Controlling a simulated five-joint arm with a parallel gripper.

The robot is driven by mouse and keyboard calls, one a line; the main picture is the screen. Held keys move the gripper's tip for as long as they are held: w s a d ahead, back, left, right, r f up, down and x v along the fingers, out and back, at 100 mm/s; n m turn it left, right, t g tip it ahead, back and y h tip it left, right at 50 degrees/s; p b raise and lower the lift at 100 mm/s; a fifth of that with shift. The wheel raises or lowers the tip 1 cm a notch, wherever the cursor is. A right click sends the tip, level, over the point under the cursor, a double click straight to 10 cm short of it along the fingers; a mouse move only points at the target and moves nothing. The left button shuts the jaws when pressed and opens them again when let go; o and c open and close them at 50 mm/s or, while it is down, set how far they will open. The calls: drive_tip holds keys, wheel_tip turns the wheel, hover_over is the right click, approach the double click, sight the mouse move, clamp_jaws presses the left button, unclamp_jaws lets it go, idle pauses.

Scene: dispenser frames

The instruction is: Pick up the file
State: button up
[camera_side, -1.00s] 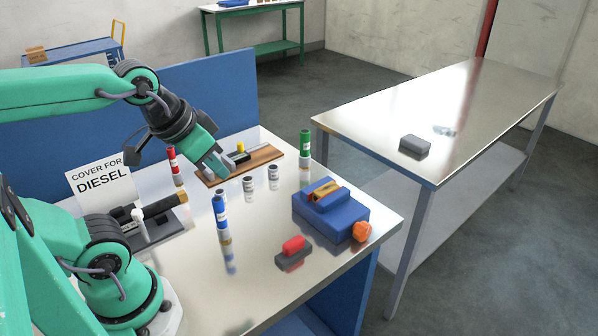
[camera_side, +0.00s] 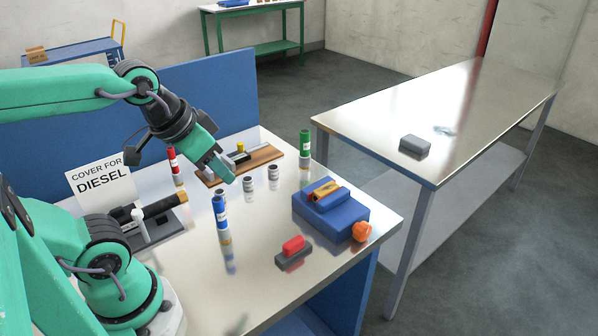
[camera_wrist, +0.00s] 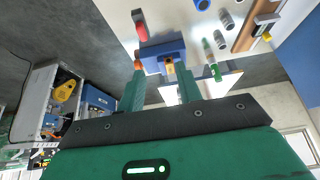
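I cannot tell for sure which thing is the file. A wooden board (camera_side: 264,157) at the back of the metal table carries a grey block and a small yellow piece (camera_side: 240,146); it shows top right in the wrist view (camera_wrist: 247,34). A blue block (camera_side: 335,219) with a brass-coloured piece (camera_side: 324,191) on top sits at the right; in the wrist view the block (camera_wrist: 160,50) appears beyond my fingers. My gripper (camera_side: 229,177) is above the table near the grey cylinders. Its fingers (camera_wrist: 159,92) are apart with nothing held between them.
Two grey cylinders (camera_side: 261,178), a blue cylinder (camera_side: 220,215), a red one (camera_side: 175,165) and a green one (camera_side: 304,146) stand on the table. A red-topped dark block (camera_side: 292,252) lies in front. A sign (camera_side: 100,178) stands left. Clear metal lies at the front.

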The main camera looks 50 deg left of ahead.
drive_tip(key=shift+o, duration=0.9)
drive_tip(key=g, duration=0.5)
hover_over(295, 240)
wheel_tip(295, 240, down, 14)
drive_tip(key=shift+s+a+f, duration=0.1)
drive_tip(key=shift+s+f, duration=0.05)
drive_tip(key=shift+f, duration=0.1)
drive_tip(key=shift+f+g, duration=0.3)
drive_tip(key=shift+f, duration=0.25)
drive_tip(key=shift+f, duration=1.3)
drive_tip(key=shift+f, duration=0.1)
